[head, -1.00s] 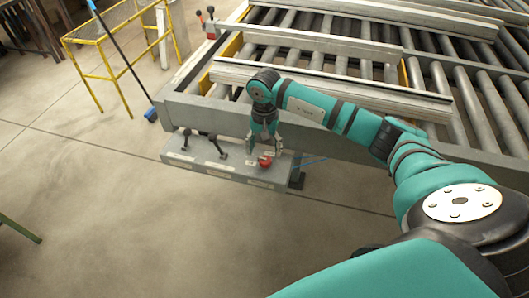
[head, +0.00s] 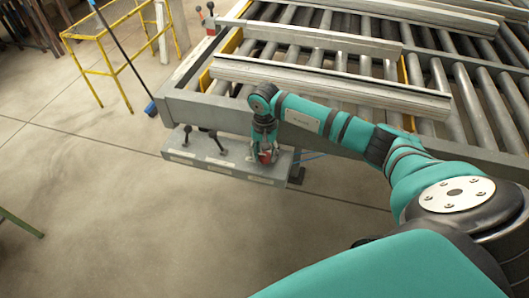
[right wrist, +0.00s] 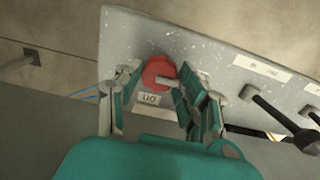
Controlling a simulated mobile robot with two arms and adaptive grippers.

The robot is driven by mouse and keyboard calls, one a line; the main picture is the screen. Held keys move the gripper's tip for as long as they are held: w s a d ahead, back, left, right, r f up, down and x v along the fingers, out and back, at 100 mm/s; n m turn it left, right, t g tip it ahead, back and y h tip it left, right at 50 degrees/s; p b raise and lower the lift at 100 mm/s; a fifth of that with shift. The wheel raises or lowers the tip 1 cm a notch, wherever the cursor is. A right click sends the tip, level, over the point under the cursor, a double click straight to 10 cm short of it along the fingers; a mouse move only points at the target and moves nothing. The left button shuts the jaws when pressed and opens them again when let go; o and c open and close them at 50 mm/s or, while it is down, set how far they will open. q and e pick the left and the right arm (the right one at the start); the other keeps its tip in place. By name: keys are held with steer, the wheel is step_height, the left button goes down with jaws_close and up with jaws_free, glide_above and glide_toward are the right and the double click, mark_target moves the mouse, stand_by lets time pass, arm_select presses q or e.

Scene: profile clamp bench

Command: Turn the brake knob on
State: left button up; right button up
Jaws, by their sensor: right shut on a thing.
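The brake knob (head: 265,155) is red and sits on the right part of the grey control panel (head: 230,172) at the front of the roller bench. The fingers hide part of the knob in the head view. My left gripper is not in view.
Two black levers (head: 202,138) stand on the panel left of the knob. The roller bench (head: 180,106) with grey profiles (head: 330,86) lies behind. A yellow rail frame (head: 110,50) and a blue-ended pole (head: 125,55) stand at the left. The floor in front is clear.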

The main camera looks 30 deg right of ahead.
steer(key=shift+c, duration=1.4)
